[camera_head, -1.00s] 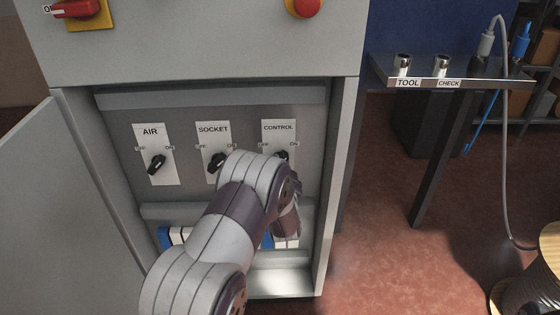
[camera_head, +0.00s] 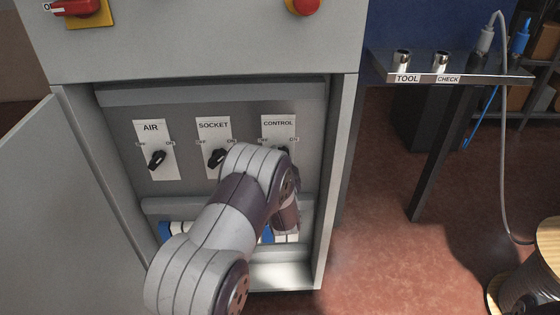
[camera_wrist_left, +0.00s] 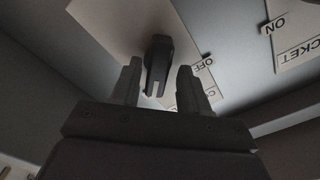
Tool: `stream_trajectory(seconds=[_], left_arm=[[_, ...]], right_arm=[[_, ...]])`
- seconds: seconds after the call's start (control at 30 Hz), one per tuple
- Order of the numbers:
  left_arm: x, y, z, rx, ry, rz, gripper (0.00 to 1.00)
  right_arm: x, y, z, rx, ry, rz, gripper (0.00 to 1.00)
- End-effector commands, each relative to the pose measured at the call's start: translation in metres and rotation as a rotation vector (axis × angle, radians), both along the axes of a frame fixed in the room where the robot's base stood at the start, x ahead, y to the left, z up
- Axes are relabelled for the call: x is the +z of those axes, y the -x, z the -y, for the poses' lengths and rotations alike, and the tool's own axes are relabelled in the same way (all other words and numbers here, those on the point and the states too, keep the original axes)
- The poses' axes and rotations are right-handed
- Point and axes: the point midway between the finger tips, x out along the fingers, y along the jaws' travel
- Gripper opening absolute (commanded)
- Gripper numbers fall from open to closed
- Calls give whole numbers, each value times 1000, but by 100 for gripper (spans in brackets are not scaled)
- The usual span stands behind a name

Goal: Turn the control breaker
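The control breaker's white plate (camera_head: 278,130) is at the right of the panel in the head view, and my left arm covers most of its knob. In the left wrist view the black knob (camera_wrist_left: 158,62) stands out from its plate (camera_wrist_left: 115,22), with an OFF label to its right. My left gripper (camera_wrist_left: 158,75) is open, with one finger on each side of the knob. Gaps show between the knob and both fingers. In the head view my left arm hides this gripper. My right gripper is in neither view.
The socket breaker (camera_head: 214,150) and air breaker (camera_head: 153,150) are to the left on the same panel. The cabinet door (camera_head: 50,200) stands open at the left. A red emergency button (camera_head: 304,6) is above. A shelf with tool holders (camera_head: 440,78) is at the right.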

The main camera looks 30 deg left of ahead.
Motion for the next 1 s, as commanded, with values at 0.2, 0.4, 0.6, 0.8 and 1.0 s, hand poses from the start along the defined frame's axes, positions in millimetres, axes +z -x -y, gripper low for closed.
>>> stream_trajectory(seconds=[0.2, 0.4, 0.6, 0.8, 1.0], left_arm=[[-2, 1, 0, -1, 3, -5, 49], [-1, 14, 9, -1, 4, -9, 49], [0, 60, 38, -4, 3, -10, 49], [-2, 97, 60, -3, 4, -8, 49], [-3, 109, 66, -1, 3, -5, 49]], right_arm=[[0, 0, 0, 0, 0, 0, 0], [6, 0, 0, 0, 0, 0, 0], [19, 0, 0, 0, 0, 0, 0], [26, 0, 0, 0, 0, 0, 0], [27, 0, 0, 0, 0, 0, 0]])
